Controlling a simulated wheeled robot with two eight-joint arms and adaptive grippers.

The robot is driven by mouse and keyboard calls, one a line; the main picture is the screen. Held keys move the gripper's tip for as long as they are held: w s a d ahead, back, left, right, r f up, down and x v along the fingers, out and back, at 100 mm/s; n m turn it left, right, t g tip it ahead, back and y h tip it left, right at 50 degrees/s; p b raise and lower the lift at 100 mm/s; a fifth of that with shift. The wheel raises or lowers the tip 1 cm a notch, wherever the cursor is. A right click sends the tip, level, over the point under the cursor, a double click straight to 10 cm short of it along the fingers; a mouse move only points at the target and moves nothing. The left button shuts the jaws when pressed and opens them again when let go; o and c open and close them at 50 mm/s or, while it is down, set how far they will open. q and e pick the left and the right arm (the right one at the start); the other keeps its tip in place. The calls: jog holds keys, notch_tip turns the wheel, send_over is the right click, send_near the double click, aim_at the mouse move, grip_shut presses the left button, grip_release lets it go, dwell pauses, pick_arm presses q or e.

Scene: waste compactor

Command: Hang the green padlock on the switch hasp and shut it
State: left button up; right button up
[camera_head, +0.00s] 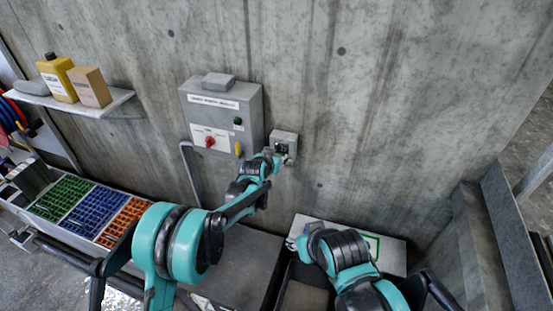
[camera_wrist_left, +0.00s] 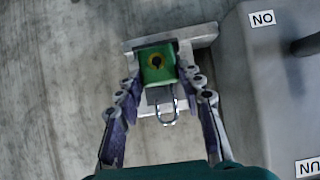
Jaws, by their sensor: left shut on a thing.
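The green padlock (camera_wrist_left: 158,65) is between the fingertips of my left gripper (camera_wrist_left: 163,82) in the left wrist view, its keyhole facing the camera. Its metal shackle (camera_wrist_left: 167,110) shows below the body; I cannot tell if it is closed. My left gripper (camera_head: 279,156) is shut on the padlock, in front of a small grey wall box (camera_head: 286,136). The grey switch panel (camera_head: 221,108) with a red switch (camera_head: 210,142) is left of it. I cannot make out a hasp clearly. My right gripper (camera_head: 295,243) is low near the bench; its fingers are unclear.
A shelf (camera_head: 117,103) with a yellow bottle (camera_head: 59,77) and a cardboard box (camera_head: 90,86) is at upper left. Green, blue and orange bins (camera_head: 93,213) stand at lower left. The wall right of the small box is bare.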

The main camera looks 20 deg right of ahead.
pick_arm(q)
jog(key=shift+w+d, duration=0.5)
jog(key=shift+w, duration=0.25)
jog(key=shift+f+b, duration=0.2)
jog(key=shift+b, duration=0.3)
dwell(0.5)
jog(key=o, duration=1.1)
jog(key=shift+c, duration=0.4)
jog(key=v, duration=0.7)
jog(key=shift+p, duration=0.4)
jog(key=shift+a, duration=0.1)
